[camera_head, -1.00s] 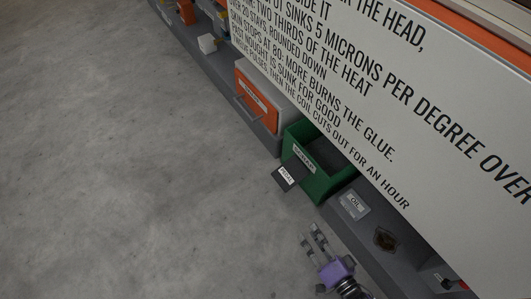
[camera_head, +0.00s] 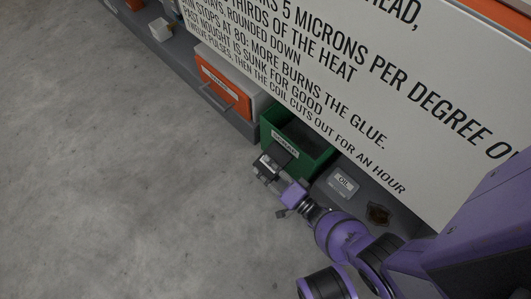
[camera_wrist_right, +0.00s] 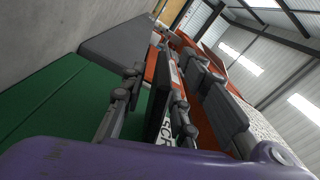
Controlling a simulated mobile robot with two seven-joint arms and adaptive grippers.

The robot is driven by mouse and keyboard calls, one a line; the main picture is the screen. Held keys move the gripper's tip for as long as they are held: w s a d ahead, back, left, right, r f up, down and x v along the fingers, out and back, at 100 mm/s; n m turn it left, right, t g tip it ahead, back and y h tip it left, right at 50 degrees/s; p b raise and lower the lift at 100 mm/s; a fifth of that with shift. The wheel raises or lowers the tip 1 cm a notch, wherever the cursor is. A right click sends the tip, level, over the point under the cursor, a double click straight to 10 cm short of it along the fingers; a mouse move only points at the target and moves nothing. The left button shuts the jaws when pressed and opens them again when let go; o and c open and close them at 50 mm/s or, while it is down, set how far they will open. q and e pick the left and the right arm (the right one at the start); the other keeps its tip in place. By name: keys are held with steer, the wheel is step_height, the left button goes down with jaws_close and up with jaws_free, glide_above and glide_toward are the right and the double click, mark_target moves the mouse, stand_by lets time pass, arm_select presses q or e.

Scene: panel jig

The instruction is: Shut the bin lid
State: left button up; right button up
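The green bin (camera_head: 317,165) stands open-topped at the foot of the big white panel, with a white label on its near side. A dark flap (camera_head: 279,153), seemingly its lid, sticks out from the bin's near side, partly hidden by my right gripper. My right gripper (camera_head: 266,169) is at this flap. In the right wrist view, the two fingers of the right gripper (camera_wrist_right: 152,100) stand apart on either side of a dark plate (camera_wrist_right: 158,112) with a white label starting "SCR"; a gap shows by one finger. My left gripper is not in view.
The large white panel (camera_head: 330,80) with black text leans over the bin. An orange-fronted drawer (camera_head: 222,80) with a handle is left of the bin. The grey floor (camera_head: 120,180) is clear.

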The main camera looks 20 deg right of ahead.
steer(key=shift+w, duration=0.2)
steer(key=shift+c, duration=0.3)
steer(key=c, duration=0.6)
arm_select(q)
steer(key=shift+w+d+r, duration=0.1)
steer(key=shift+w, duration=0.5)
arm_select(e)
jaws_close()
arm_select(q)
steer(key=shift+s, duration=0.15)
